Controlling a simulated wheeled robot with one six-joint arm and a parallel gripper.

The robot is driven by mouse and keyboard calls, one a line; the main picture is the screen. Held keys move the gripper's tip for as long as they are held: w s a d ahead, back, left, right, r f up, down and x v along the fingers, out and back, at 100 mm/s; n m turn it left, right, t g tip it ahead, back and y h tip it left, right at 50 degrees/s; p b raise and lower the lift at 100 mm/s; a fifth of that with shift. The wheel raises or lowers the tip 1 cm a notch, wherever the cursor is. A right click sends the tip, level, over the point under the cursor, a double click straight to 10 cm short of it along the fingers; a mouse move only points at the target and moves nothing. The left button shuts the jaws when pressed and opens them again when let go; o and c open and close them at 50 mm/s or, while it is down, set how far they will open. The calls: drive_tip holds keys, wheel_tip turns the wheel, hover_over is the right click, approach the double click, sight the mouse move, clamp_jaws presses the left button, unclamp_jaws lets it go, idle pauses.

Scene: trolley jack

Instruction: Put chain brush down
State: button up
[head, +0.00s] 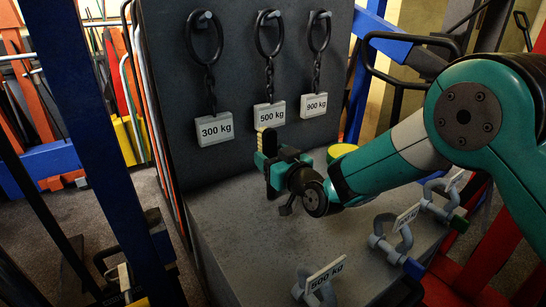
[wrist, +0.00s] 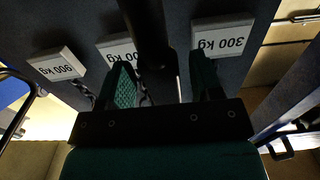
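My gripper (head: 272,170) is in the air over the grey bench top, in front of the dark upright panel. It appears shut on the chain brush (head: 262,131), whose yellowish end shows above the fingers in the head view. In the wrist view, a dark handle (wrist: 151,30) runs up between the two green fingers of my gripper (wrist: 163,85). The brush looks roughly upright and clear of the bench. Most of it is hidden by the fingers or lost in the dark.
Three chains with rings hang on the panel, tagged 300 kg (head: 214,128), 500 kg (head: 270,115) and 900 kg (head: 314,105). Tagged shackles (head: 392,240) stand along the bench's right and front. A yellow-green round thing (head: 341,152) is behind my arm. The bench's left-middle (head: 240,225) is bare.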

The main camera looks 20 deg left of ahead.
drive_tip(key=shift+d+r, duration=0.1)
drive_tip(key=shift+r, duration=0.05)
drive_tip(key=s+d+r+m+g+h+p, duration=0.1)
drive_tip(key=s+d+r+g+h, duration=0.2)
drive_tip(key=s+d, duration=0.7)
drive_tip(key=s+d+r+g+h+p, duration=0.1)
drive_tip(key=s+d+r+g+h, duration=0.2)
drive_tip(key=s+d, duration=0.7)
drive_tip(key=s+d+r+m+g+h+p, duration=0.1)
drive_tip(key=s+d+r+g+h, duration=0.2)
drive_tip(key=s+d, duration=0.7)
drive_tip(key=s+r+g, duration=0.2)
drive_tip(key=s+g, duration=0.1)
drive_tip(key=shift+d+m+p, duration=0.25)
drive_tip(key=shift+m+p, duration=0.05)
drive_tip(key=shift+p, duration=0.05)
drive_tip(key=shift+o, duration=0.5)
drive_tip(key=shift+r, duration=0.15)
